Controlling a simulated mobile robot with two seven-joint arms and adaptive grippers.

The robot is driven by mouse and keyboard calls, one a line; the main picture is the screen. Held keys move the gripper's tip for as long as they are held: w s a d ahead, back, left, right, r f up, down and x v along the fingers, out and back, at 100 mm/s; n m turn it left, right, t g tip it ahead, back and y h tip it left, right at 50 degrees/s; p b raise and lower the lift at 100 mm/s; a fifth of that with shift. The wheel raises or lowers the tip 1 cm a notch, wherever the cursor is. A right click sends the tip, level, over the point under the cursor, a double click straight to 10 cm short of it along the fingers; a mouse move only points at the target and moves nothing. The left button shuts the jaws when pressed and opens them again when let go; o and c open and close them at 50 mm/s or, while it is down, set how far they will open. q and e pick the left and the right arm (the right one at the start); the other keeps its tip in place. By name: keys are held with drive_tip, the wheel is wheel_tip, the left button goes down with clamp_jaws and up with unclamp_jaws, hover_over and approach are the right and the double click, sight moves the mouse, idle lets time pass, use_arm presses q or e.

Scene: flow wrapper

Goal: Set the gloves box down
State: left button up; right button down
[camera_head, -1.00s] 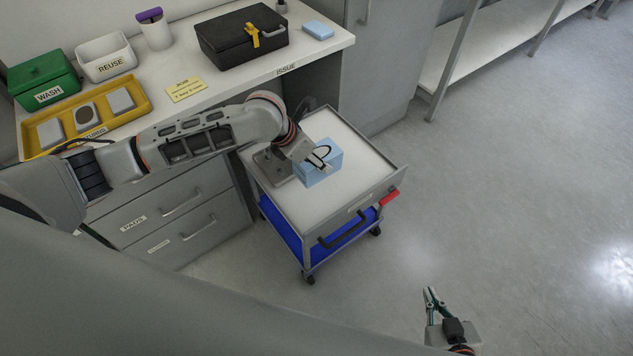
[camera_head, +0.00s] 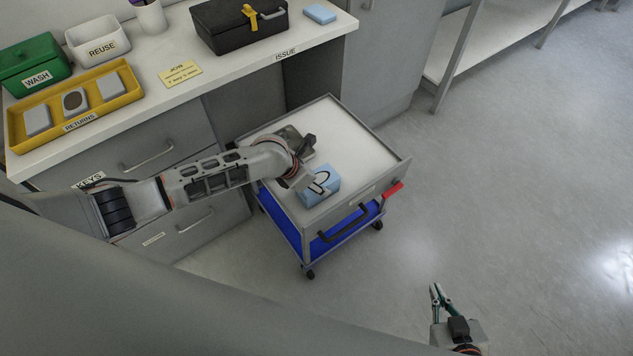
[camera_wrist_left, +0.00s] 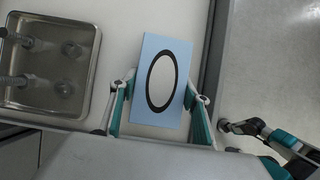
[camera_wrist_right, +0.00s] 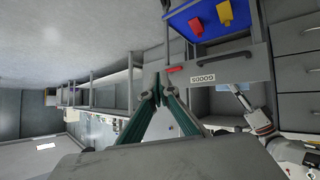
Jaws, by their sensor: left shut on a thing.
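The gloves box (camera_head: 319,186) is light blue with a black-edged white oval on top. It is at the front part of the cart's white top (camera_head: 352,141); I cannot tell whether it rests there or hangs slightly above. My left gripper (camera_head: 300,178) is shut on it. In the left wrist view the fingers (camera_wrist_left: 160,98) press on both sides of the box (camera_wrist_left: 171,45). My right gripper (camera_head: 437,291) is empty, away from the cart over the floor; its fingers meet in the right wrist view (camera_wrist_right: 158,88).
A metal tray (camera_wrist_left: 92,75) with small fittings lies on the cart top, left of the box in the left wrist view. A raised rim (camera_head: 402,168) edges the cart. The counter (camera_head: 225,85) behind holds a black case (camera_head: 238,27) and a yellow tray (camera_head: 128,96). The floor at right is clear.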

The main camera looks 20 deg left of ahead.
use_arm(q)
drive_tip(key=shift+f, duration=0.1)
drive_tip(key=o, duration=1.1)
